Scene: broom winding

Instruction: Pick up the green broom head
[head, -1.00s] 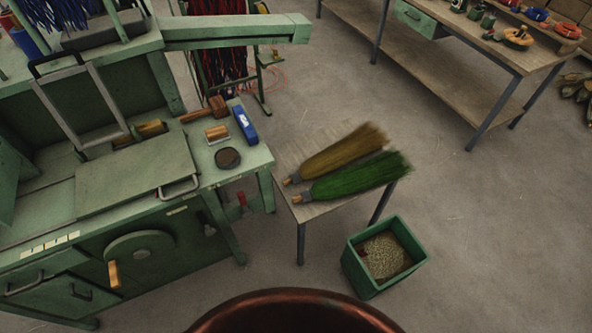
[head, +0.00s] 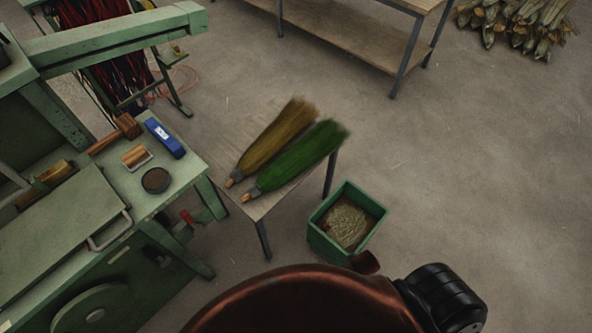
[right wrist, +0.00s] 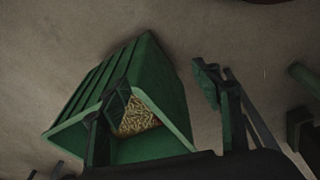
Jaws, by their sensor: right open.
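The green broom head (head: 297,160) lies on a small wooden side table (head: 262,203), its bristles toward the upper right and its bare handle stub toward the lower left. A yellow-brown broom head (head: 272,139) lies beside it on the left. My right gripper (right wrist: 160,85) shows in the right wrist view, open, with a green bin behind its fingers; no broom head shows there. In the head view only dark parts of my arm show at the bottom, apart from the broom heads. My left gripper is not in view.
The green bin (head: 323,242), holding pale clippings, stands on the floor by the side table; it also shows in the right wrist view (right wrist: 160,90). A green machine bench (head: 60,225) stands at left. A workbench (head: 340,40) is at the back.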

